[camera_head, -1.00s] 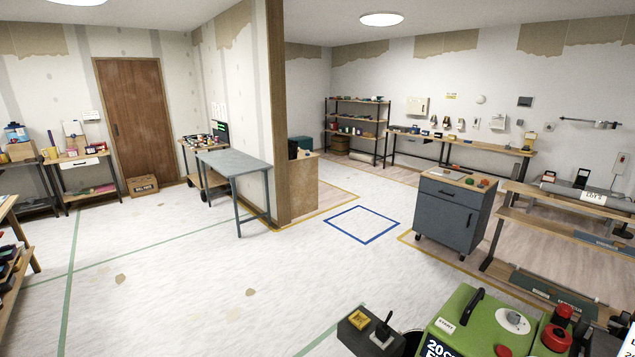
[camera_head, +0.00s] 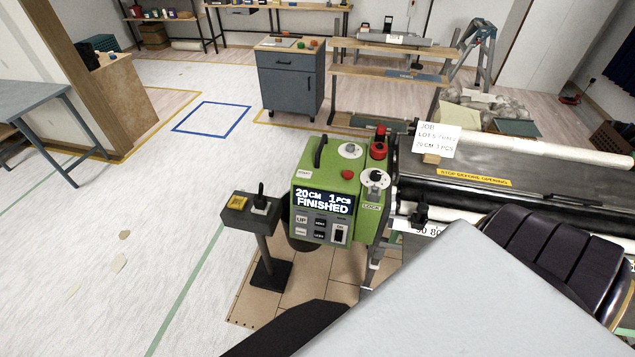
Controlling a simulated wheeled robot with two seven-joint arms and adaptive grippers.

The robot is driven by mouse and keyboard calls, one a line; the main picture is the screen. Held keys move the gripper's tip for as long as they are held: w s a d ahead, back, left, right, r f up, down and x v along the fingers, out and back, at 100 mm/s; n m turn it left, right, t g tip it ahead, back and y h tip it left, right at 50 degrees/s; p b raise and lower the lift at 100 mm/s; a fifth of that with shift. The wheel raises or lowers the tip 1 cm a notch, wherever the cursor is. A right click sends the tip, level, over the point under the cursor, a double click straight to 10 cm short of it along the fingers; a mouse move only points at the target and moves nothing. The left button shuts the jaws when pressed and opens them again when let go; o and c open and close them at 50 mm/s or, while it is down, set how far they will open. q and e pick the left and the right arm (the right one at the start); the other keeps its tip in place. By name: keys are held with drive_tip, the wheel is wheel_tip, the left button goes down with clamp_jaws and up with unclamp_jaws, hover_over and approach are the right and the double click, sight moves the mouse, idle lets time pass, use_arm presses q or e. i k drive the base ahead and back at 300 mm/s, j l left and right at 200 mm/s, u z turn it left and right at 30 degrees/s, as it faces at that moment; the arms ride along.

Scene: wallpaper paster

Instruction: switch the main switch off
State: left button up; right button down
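The green control box (camera_head: 323,205) of the pasting machine stands at the middle of the view. Its display (camera_head: 322,201) reads "20 CM 1 PCS FINISHED". A black rocker-like switch (camera_head: 339,235) sits at the lower right of its front panel, beside several small buttons; its position is too small to read. A round dial (camera_head: 350,150) and a red button (camera_head: 347,174) are on top. A rotary knob (camera_head: 375,180) is on the right side, above a "LOCK" label. I cannot tell which is the main switch by its label. Neither gripper is identifiable; large arm parts of mine cover the lower right.
A pedestal (camera_head: 262,245) with a black lever and yellow plate stands left of the box. The machine's dark cover (camera_head: 490,185) extends right, bearing a "STOP BEFORE OPENING" strip. A blue-grey cabinet (camera_head: 290,80) stands behind. Floor at left is open.

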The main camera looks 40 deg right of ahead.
sight(339, 234)
drive_tip(key=l+z, duration=0.2)
drive_tip(key=z, duration=0.95)
